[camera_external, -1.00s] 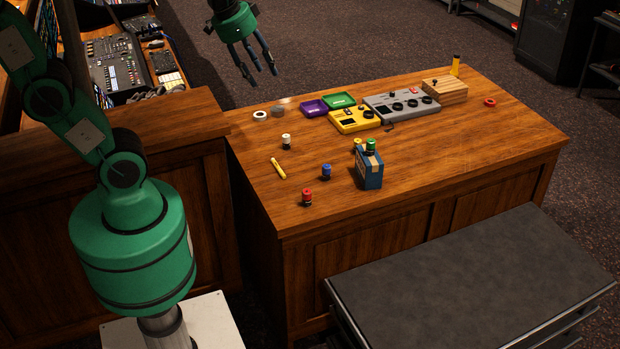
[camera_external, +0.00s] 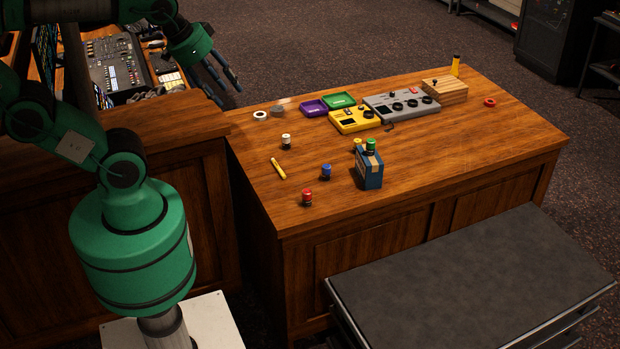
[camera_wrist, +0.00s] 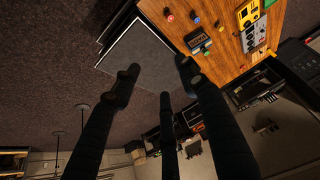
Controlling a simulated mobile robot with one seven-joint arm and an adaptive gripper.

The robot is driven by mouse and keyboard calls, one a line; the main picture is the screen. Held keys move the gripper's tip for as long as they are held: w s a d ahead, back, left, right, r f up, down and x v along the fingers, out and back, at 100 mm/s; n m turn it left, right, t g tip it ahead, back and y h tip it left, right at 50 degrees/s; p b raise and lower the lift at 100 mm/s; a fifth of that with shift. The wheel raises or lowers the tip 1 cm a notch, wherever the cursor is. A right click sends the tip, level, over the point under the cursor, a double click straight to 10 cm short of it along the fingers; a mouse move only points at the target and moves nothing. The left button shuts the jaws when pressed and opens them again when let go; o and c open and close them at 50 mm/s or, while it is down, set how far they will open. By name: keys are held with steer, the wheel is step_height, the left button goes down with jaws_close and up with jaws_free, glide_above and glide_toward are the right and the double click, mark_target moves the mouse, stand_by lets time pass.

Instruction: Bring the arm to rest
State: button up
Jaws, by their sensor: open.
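My gripper (camera_external: 222,78) is open and empty in the external view. It hangs in the air at the upper left, beyond the left end of the wooden desk (camera_external: 300,205), with its fingers pointing down and to the right. In the wrist view my gripper (camera_wrist: 160,85) shows its dark fingers spread apart with nothing between them. My green arm is bent over the left side of the external view, clear of the things on the desk.
A mixing console (camera_external: 117,65) stands near my gripper. A dark bench (camera_external: 470,280) is in front.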

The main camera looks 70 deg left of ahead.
step_height(320, 180, down, 6)
steer(key=b, duration=0.5)
steer(key=shift+r+b, duration=0.15)
steer(key=shift+b, duration=0.15)
